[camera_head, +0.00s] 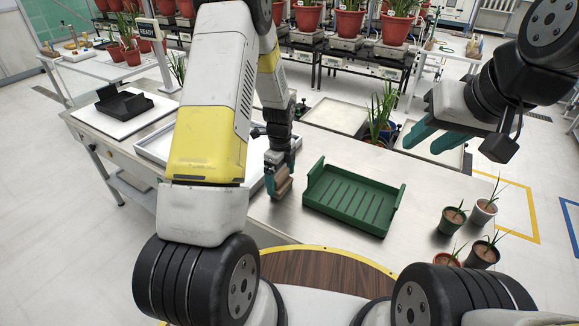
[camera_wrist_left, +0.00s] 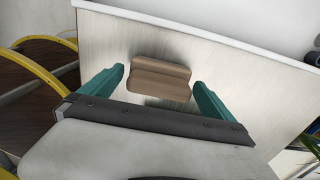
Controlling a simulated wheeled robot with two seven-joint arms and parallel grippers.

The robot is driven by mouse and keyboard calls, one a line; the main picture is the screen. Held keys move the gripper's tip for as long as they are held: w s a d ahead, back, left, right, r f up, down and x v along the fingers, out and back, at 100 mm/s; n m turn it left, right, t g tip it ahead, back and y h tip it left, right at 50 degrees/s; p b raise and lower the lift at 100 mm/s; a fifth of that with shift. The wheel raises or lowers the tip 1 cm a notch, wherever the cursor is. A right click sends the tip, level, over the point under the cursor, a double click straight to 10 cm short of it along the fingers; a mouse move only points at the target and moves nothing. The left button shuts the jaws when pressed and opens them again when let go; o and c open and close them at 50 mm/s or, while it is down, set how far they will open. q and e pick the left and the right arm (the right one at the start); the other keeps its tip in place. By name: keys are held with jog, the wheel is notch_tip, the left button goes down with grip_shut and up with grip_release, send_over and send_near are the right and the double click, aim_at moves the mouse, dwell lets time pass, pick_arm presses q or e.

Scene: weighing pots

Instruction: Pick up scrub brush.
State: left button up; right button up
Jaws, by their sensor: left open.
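The scrub brush shows as a brown, ridged block (camera_wrist_left: 159,78) on the metal table in the left wrist view. It also shows in the head view (camera_head: 284,188), partly hidden by my gripper, left of the green tray. My left gripper (camera_head: 280,170) points down over it. In the left wrist view the two teal fingers of this gripper (camera_wrist_left: 160,82) stand apart on either side of the brush, with gaps on both sides. My right gripper (camera_head: 424,145) is held up at the right, its teal fingers apart and nothing between them.
A green slotted tray (camera_head: 352,198) lies just right of the brush. Several small potted plants (camera_head: 452,219) stand at the table's right end. A white tray (camera_head: 155,148) is left of my left gripper, partly hidden by my arm. A black device (camera_head: 123,104) sits farther left.

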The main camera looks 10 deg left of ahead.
pick_arm(q)
jog(key=shift+f, duration=0.8)
jog(key=c, duration=1.3)
notch_tip(320, 180, up, 10)
jog(key=shift+r, duration=0.1)
jog(key=o, duration=0.8)
jog(key=c, duration=0.5)
